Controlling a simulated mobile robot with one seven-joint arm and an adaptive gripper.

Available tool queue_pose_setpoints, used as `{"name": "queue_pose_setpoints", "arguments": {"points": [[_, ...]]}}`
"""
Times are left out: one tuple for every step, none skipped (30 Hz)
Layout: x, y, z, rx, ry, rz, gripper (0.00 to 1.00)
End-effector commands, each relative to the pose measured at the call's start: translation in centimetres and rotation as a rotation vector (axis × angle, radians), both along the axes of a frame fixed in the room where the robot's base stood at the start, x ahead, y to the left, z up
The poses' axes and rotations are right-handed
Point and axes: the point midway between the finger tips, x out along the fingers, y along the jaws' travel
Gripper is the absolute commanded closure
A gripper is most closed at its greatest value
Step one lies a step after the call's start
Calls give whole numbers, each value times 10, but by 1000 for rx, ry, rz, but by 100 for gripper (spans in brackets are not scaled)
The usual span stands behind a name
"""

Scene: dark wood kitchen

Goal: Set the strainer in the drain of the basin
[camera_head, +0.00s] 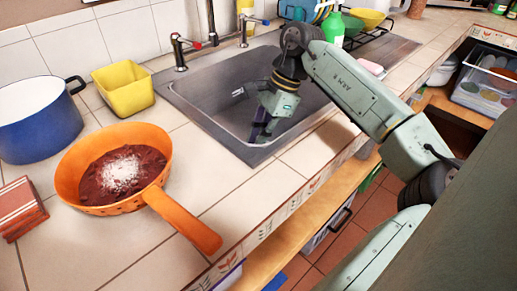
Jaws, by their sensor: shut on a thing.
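The steel basin (205,98) is set in the tiled counter at the centre of the head view. My gripper (261,132) reaches down into the basin, near its front wall. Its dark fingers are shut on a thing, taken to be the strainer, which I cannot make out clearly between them. The drain is not distinguishable; my arm and gripper cover part of the basin floor. Whether the held thing touches the basin floor cannot be told.
Faucet taps (180,52) stand behind the basin. An orange pan (200,228), a yellow container (124,89) and a blue pot (38,128) stand on the left. A green bottle (333,28) and a dish rack (372,32) are at the back right.

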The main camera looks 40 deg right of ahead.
Motion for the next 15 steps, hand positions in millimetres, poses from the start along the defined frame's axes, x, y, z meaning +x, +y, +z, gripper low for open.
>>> {"name": "queue_pose_setpoints", "arguments": {"points": [[0, 0, -3, 1, 0, 0, 100], [0, 0, -5, 1, 0, 0, 100], [0, 0, -8, 1, 1, 0, 100], [0, 0, -10, 1, 1, 1, 100], [0, 1, -14, 2, 1, 2, 100], [-1, 1, -19, 2, 0, 1, 100], [0, 0, -23, 2, 0, 0, 100], [-1, 0, -28, 1, 1, 1, 100], [-1, 0, -33, 2, 1, 1, 100], [0, 1, -37, 2, 0, 0, 100], [0, 1, -40, 2, -1, 1, 100], [0, 0, -42, 1, -1, 1, 100], [0, 0, -42, 0, 0, 1, 100], [0, 0, -42, 0, 0, 1, 100], [0, 0, -42, 0, 0, 1, 100]]}}
